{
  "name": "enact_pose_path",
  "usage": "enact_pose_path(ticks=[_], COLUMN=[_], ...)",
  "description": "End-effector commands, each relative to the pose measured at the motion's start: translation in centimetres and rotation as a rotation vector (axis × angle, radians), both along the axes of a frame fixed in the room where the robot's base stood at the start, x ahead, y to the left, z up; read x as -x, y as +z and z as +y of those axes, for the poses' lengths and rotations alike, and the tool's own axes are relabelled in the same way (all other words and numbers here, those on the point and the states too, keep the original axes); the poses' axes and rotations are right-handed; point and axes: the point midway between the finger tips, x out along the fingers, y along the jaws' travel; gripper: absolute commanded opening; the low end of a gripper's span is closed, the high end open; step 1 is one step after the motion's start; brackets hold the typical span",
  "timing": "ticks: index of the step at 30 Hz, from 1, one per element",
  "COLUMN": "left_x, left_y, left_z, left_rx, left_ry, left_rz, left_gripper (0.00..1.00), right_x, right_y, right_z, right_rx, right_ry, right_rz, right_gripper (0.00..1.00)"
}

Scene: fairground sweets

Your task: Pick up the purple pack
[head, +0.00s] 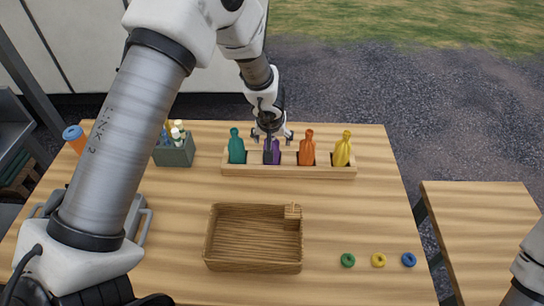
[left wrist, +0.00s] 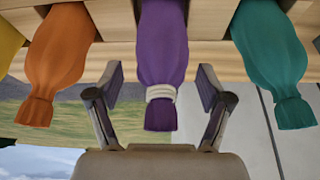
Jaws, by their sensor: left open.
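The purple pack (head: 277,148) stands in a slot of the wooden rack (head: 288,172), between the teal pack (head: 236,148) and the orange pack (head: 307,148). A yellow pack (head: 342,150) fills the right end slot. My left gripper (head: 271,136) is over the purple pack and partly hides it. In the left wrist view, the purple pack (left wrist: 162,45) has a pale band round its neck. My open left gripper's fingers (left wrist: 155,85) are on either side of it, with gaps on both sides. My right gripper is out of view.
An empty wicker basket (head: 255,262) sits at the front middle of the table. Green (head: 348,260), yellow (head: 378,260) and blue (head: 409,260) rings lie to its right. A grey-green box of bottles (head: 175,156) stands left of the rack.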

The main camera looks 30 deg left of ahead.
Motion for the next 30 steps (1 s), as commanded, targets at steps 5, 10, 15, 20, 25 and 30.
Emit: enact_pose_path(ticks=[5,10,15,20,25,30], left_x=[0.0,0.0,0.0,0.0,-0.1,-0.1], left_y=[0.2,0.2,0.1,1.3,5.6,9.3], left_z=[0.0,0.0,0.0,0.0,0.0,0.0], left_rx=[0.000,0.000,0.000,0.000,0.000,0.000], left_ry=[0.000,0.000,0.000,0.000,0.001,0.001], left_rz=[-0.001,0.000,0.000,0.000,-0.003,-0.002], left_gripper=[0.54,0.00,0.00,0.00,0.00,0.00], right_x=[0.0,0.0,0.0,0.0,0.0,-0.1], right_y=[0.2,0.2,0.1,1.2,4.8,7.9], right_z=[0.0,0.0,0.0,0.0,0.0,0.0], right_rx=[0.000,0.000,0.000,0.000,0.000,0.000], right_ry=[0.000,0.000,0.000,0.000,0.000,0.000], right_rz=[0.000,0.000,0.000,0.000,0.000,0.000], right_gripper=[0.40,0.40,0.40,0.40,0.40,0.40])
